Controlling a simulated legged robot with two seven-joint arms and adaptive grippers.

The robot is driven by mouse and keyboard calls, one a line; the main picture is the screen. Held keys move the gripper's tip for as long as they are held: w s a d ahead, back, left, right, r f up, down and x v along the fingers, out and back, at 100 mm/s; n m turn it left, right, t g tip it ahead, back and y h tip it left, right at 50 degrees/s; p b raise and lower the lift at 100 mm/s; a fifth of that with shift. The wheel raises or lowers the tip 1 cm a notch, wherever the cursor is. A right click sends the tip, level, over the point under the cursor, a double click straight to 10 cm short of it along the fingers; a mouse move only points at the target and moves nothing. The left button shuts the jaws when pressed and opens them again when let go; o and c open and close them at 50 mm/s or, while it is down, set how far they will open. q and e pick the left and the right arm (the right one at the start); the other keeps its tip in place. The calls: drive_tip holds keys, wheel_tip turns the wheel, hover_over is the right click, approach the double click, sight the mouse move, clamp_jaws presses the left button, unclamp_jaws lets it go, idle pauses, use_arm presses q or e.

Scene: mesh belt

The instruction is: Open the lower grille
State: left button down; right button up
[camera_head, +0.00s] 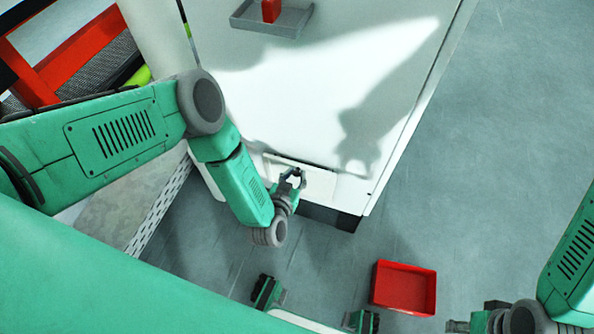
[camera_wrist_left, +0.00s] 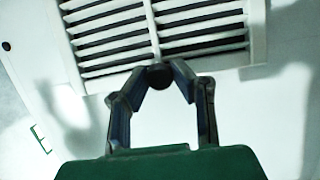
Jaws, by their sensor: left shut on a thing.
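The lower grille (camera_head: 320,184) is a white rectangular panel low on the white cabinet face in the head view. In the left wrist view the grille (camera_wrist_left: 110,42) shows dark gaps between white slats, with a frame and a middle bar. My left gripper (camera_head: 296,173) is at the grille in the head view. In the left wrist view my left gripper (camera_wrist_left: 160,80) has its fingertips closed on a dark round knob (camera_wrist_left: 160,76) at the grille's edge. I cannot tell how far the grille stands from the cabinet. Part of my right gripper (camera_head: 470,324) shows at the bottom right; its fingers are unclear.
A red open box (camera_head: 404,288) lies on the grey floor. A grey tray (camera_head: 285,24) with a red block (camera_head: 271,10) is higher on the cabinet (camera_head: 330,90). Red and dark mesh belt structure (camera_head: 70,60) stands at upper left. Floor at right is clear.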

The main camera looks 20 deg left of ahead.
use_arm(q)
drive_tip(key=s+f+t+b, duration=0.3)
drive_tip(key=s+f+t, duration=0.2)
drive_tip(key=s, duration=0.4)
drive_tip(key=shift+s+f+t, duration=0.2)
drive_tip(key=shift+s+t, duration=0.1)
drive_tip(key=shift+t, duration=0.3)
